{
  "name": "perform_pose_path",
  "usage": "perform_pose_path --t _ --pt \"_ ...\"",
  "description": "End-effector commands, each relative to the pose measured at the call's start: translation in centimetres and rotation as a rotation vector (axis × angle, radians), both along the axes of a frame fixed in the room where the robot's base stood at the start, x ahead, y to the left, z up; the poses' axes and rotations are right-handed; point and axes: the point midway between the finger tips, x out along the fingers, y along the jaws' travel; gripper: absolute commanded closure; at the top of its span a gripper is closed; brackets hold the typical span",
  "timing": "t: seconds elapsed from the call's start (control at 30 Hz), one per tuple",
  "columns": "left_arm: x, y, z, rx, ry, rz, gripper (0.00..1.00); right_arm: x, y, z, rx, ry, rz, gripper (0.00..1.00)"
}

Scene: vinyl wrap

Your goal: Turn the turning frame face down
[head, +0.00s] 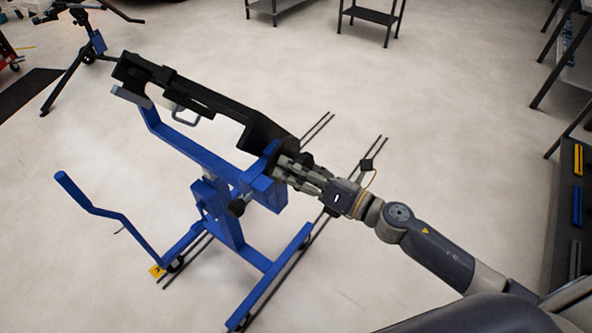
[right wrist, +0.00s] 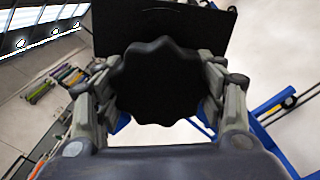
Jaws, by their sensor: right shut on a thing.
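The turning frame (head: 222,222) is a blue wheeled stand in the middle of the head view. A long black part (head: 205,98) is mounted on its upper arm, slanting from upper left down to the right end. My right gripper (head: 284,168) is at that right end. In the right wrist view its fingers are closed around a black scalloped knob (right wrist: 160,82), one on each side. A black panel (right wrist: 215,22) stands behind the knob. In the head view the fingers largely hide the knob. My left gripper is not in view.
A blue crank-shaped bar (head: 105,213) rises left of the stand. A smaller dark knob (head: 237,207) sits on the stand's side. Thin dark rails (head: 318,127) lie on the floor. A dark bench with coloured tools (head: 577,160) is at the right. Pale floor around is mostly clear.

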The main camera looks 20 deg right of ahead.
Motion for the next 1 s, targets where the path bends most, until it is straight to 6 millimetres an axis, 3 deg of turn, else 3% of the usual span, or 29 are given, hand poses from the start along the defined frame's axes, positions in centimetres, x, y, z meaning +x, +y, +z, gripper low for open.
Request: perform_pose_path --t 1.0 --pt "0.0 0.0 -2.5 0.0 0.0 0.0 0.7 0.0 -0.1 -0.5 -0.406 -0.311 0.004 0.79"
